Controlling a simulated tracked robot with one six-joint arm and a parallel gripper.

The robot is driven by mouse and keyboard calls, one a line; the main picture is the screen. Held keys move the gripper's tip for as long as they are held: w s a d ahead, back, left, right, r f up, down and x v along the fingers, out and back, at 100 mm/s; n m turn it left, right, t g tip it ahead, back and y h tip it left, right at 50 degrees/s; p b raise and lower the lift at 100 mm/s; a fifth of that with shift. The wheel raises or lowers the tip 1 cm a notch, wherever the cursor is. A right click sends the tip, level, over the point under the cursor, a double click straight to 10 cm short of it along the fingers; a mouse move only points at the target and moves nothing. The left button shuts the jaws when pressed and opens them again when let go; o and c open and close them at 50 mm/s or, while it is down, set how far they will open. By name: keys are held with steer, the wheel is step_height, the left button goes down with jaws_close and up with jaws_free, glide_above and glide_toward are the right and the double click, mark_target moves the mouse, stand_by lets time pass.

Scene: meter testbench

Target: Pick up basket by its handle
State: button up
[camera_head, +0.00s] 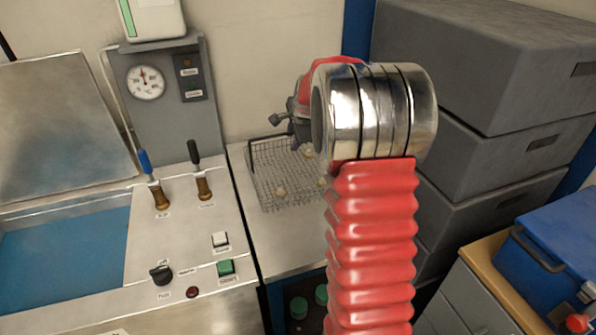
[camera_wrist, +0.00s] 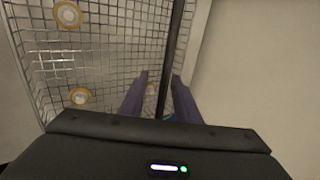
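The wire mesh basket (camera_head: 283,185) stands on the pale counter in the head view, with small round gold-and-white items inside. Its mesh fills the left of the wrist view (camera_wrist: 110,50). A dark bar, seemingly the basket's handle (camera_wrist: 175,50), runs down the wrist view. My gripper (camera_wrist: 160,82) has two purple fingers set apart, with the dark bar showing between them. Whether the bar lies at fingertip depth or touches a finger, I cannot tell. In the head view my gripper (camera_head: 301,143) is over the basket's back right part, largely hidden by my arm.
Left of the counter is a test bench with a blue-water tank (camera_head: 65,250), two levers (camera_head: 203,180) and a gauge (camera_head: 146,82). Grey stacked boxes (camera_head: 480,70) stand at the right. A blue case (camera_head: 560,245) is at the lower right. Bare counter (camera_head: 285,240) lies before the basket.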

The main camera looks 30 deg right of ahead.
stand_by(0.4)
jaws_close()
stand_by(1.2)
